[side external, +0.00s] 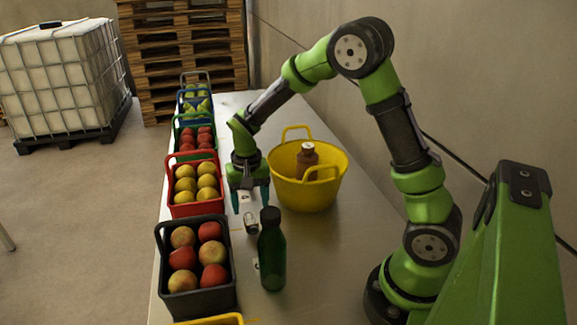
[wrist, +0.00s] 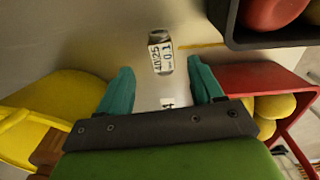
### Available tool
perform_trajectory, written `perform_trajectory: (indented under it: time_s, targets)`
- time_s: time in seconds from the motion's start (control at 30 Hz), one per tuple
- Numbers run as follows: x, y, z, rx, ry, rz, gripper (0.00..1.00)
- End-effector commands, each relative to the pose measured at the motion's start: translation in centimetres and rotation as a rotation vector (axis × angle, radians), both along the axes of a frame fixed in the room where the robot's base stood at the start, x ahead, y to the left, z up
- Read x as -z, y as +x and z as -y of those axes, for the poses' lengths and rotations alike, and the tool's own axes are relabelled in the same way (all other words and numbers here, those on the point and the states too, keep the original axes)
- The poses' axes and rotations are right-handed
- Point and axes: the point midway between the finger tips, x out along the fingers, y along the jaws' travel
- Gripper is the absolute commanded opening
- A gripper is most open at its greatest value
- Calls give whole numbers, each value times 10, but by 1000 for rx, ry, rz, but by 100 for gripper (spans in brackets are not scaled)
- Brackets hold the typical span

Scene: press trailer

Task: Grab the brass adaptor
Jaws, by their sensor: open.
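A small grey metallic fitting (side external: 250,222) with a white printed label lies on the table, between the red crate and the green bottle. It shows in the wrist view (wrist: 160,52) with print reading about "40/25 0.1"; no clear brass colour shows, so I cannot tell if it is the adaptor.
A yellow bucket (side external: 290,195) holding a brown bottle (side external: 307,160) stands right of my gripper. A red crate (side external: 195,210) and a black crate (side external: 205,300) of fruit stand left. A dark green bottle (side external: 272,255) stands upright close by. The table's right part is clear.

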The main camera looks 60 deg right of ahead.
Motion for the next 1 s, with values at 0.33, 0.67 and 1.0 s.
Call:
perform_trajectory:
  time_s: [0.33, 0.67, 1.0]
  targets:
    - [37, 3, 1, 1, 2, -4, 66]
    - [59, 4, 1, 0, 1, 2, 66]
    - [58, 4, 1, 0, 1, 2, 32]
